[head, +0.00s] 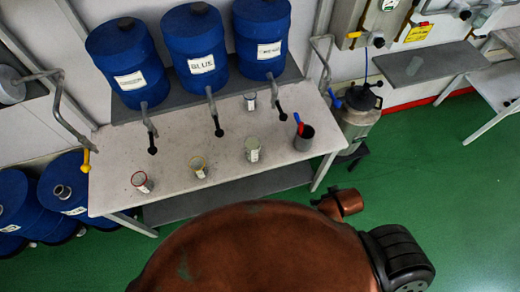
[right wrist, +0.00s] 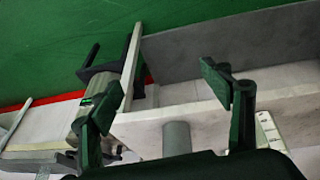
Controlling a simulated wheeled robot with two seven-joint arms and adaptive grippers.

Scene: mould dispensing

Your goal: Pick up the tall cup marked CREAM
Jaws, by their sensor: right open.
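In the head view, several small cups stand on the pale bench (head: 110,190). One is a clear cup with a white label and pale rim (head: 252,149), one has a yellow rim (head: 199,167), and one has a red rim (head: 142,182). A smaller labelled cup (head: 250,101) stands further back. The lettering is too small to tell which says CREAM. My right gripper (right wrist: 160,95) is open, with its two dark fingers wide apart and nothing between the tips. Beyond and between the fingers is a grey cylinder (right wrist: 177,138). My left gripper is not in view.
Three blue barrels (head: 194,45) sit on a shelf behind, with taps hanging over the bench. A metal canister (head: 358,115) stands right of the bench. Green floor lies beyond.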

